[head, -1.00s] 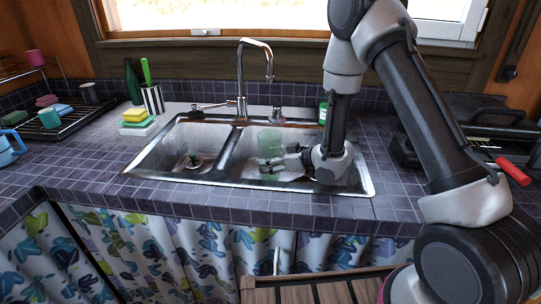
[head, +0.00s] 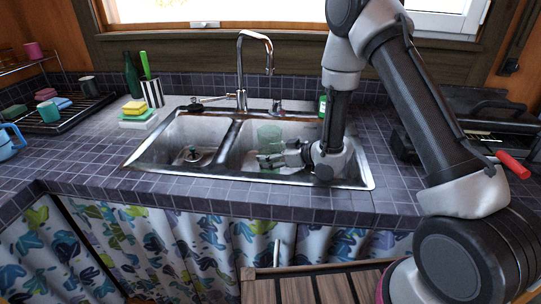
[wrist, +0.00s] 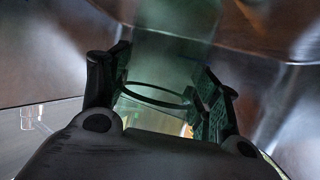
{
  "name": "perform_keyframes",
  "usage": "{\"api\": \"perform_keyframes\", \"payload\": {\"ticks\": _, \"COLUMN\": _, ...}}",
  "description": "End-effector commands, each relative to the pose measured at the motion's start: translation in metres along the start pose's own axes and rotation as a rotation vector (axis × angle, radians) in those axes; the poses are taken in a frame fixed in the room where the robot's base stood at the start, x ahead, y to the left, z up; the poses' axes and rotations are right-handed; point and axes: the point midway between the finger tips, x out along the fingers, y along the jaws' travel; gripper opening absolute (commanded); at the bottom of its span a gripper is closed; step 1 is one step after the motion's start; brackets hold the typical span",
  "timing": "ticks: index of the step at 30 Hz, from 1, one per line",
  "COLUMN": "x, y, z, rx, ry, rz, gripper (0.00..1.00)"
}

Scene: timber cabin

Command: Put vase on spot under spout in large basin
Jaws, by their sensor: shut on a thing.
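The vase (head: 268,133) is a translucent green glass vessel. It is inside the large right basin (head: 243,150), upright as far as I can tell. My gripper (head: 268,161) reaches into that basin from the right and is shut on the vase. In the wrist view, the two fingers (wrist: 160,90) clasp the green glass from both sides, and a dark curved ring of the vase shows between them. The spout (head: 269,68) of the tall chrome faucet arches above the basin, above the vase in the picture. The spot under it and the vase's base are hard to make out.
The small left basin (head: 168,150) is beside it, past a metal divider. A sponge stack (head: 138,115), a green bottle (head: 132,75) and a dish rack (head: 60,120) stand on the left of the tiled counter. A stove (head: 490,125) is on the right.

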Motion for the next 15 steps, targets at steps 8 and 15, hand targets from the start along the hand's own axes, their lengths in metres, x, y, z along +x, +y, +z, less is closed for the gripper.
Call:
{"api": "perform_keyframes", "payload": {"ticks": 8, "x": 0.0011, "y": 0.0001, "z": 0.0021, "rx": -0.001, "ry": 0.001, "rz": 0.0, "gripper": 0.86}}
{"api": "perform_keyframes", "payload": {"ticks": 15, "x": 0.001, "y": 0.0, "z": 0.0024, "rx": 0.0, "ry": 0.0, "rz": 0.0, "gripper": 0.87}}
